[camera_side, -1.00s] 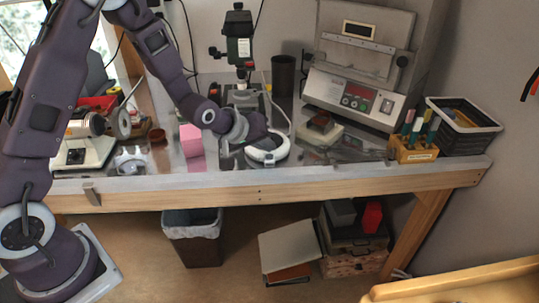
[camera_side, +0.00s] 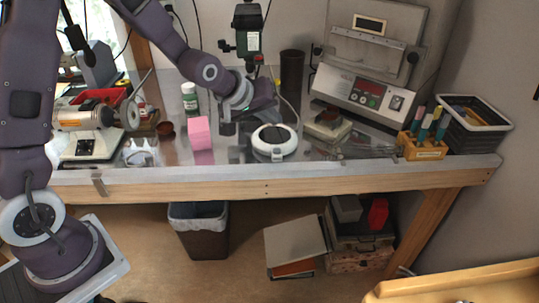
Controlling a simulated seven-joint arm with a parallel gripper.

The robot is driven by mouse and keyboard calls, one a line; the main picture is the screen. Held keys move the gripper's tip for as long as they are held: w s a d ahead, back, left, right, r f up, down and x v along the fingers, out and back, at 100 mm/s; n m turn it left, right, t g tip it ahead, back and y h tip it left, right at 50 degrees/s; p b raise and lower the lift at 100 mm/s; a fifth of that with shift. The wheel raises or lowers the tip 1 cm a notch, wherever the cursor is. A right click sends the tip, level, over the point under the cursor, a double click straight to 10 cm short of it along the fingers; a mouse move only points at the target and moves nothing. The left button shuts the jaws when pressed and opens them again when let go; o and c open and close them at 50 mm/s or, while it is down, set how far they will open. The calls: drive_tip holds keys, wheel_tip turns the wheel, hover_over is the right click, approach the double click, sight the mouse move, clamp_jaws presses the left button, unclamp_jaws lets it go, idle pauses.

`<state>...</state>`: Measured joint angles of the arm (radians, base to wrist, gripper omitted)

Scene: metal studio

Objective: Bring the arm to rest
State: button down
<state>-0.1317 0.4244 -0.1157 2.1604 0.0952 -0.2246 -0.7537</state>
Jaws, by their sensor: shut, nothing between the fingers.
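My arm reaches in from the left over the metal-topped workbench (camera_side: 330,172). My gripper (camera_side: 228,128) hangs above the bench, between a pink block (camera_side: 201,133) and a white round device (camera_side: 274,140). It looks small and dark against the bench, and it is shut with nothing held. The fingertips are hard to make out, and I cannot tell their exact height over the bench top.
A drill-like machine (camera_side: 248,42) stands behind my wrist. A dark cylinder (camera_side: 291,72) and a large control-panel machine (camera_side: 365,75) are behind right. A tool holder (camera_side: 420,148) and black basket (camera_side: 474,122) are at right. A grinder-like machine (camera_side: 90,130) is at left.

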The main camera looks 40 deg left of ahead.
drive_tip(key=s+r+m+g, duration=0.1)
drive_tip(key=s+r+m, duration=0.1)
drive_tip(key=s+r, duration=0.45)
drive_tip(key=s+r+m+g, duration=0.15)
drive_tip(key=s+r, duration=0.25)
drive_tip(key=s, duration=0.6)
drive_tip(key=s+m, duration=0.4)
drive_tip(key=s, duration=1.2)
drive_tip(key=shift+s+d+f+g, duration=0.15)
drive_tip(key=shift+s+d+g, duration=0.1)
drive_tip(key=shift+s+g, duration=0.2)
